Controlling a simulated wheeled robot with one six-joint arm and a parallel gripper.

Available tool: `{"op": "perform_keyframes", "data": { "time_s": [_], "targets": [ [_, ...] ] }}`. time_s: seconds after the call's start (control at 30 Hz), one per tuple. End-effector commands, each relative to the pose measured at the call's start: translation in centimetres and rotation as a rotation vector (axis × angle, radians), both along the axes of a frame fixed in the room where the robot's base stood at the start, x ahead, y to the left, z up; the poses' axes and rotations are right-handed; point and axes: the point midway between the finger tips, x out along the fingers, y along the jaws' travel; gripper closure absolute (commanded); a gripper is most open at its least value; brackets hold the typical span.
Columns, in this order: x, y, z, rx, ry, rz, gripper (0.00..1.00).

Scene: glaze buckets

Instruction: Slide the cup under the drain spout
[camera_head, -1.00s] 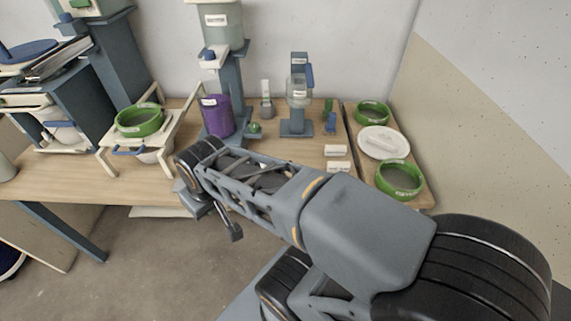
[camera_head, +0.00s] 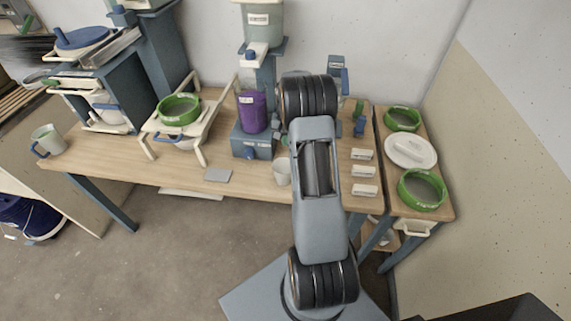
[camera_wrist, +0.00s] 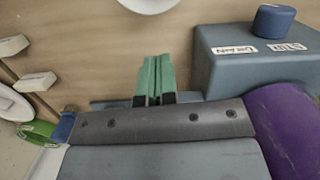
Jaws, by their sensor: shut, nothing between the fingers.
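A white cup (camera_head: 282,171) stands near the table's front edge, just left of my arm; part of a round white thing, likely its rim, shows at the top of the wrist view (camera_wrist: 148,4). The purple vessel (camera_head: 252,112) is mounted above a blue-grey base (camera_head: 250,144). In the wrist view the base (camera_wrist: 215,70) has labels reading DRAIN and STIR. I cannot make out the drain spout. My gripper (camera_wrist: 155,80) is shut and empty, its green fingers together, beside the base and apart from the cup. My arm hides it in the head view.
A grey flat plate (camera_head: 218,175) lies left of the cup. White label blocks (camera_head: 364,172) and green bowls (camera_head: 421,189) are to the right. A mug with a blue handle (camera_head: 48,140) stands at the far left. A white stand (camera_head: 205,127) is left of the base.

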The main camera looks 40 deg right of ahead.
Motion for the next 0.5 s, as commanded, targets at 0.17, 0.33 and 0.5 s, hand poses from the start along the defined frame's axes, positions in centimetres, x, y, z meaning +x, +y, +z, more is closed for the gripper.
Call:
{"op": "perform_keyframes", "data": {
  "time_s": [0.17,0.33,0.5],
  "targets": [
    [-0.3,-1.1,-1.4,0.011,0.019,-0.032,1.00],
    [-1.5,-0.1,-1.5,0.012,0.021,-0.037,1.00],
    [-3.7,1.8,-1.4,0.013,0.022,-0.036,1.00]
  ]
}}
